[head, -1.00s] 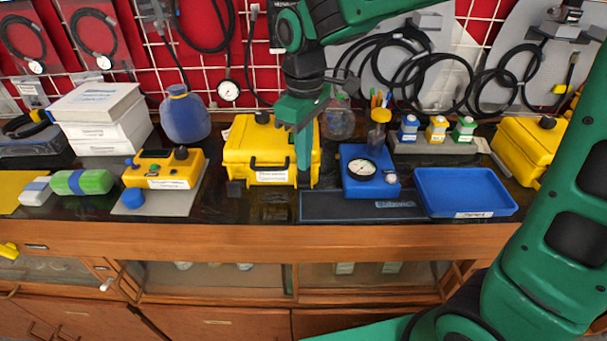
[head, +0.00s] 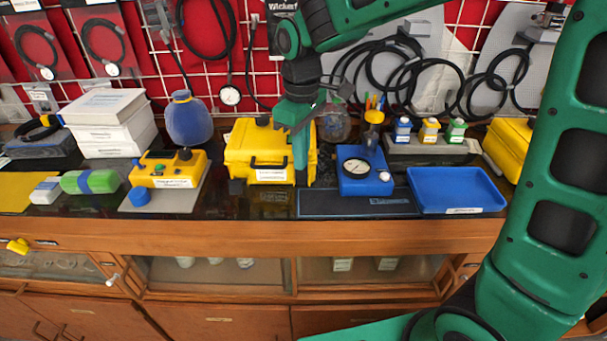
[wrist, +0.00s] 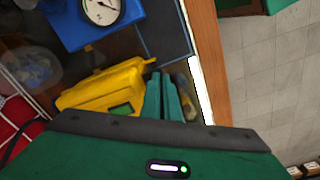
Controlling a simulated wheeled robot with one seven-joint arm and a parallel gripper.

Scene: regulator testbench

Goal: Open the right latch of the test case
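The yellow test case (head: 238,155) stands closed on the dark bench top, with a black handle and a white label on its front. It also shows in the wrist view (wrist: 98,88). My gripper (head: 300,163) points down at the right part of the case front and covers the area of the right latch, so I cannot see that latch clearly. In the wrist view my gripper's two green fingers (wrist: 161,92) lie close together beside the case, with nothing visible between them. I cannot tell whether they touch the case.
A blue gauge box (head: 365,183) stands close to the right of the case, with a blue tray (head: 457,207) beyond it. A dark mat (head: 335,206) lies in front. A yellow device (head: 168,170) is at the left. Hoses hang behind.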

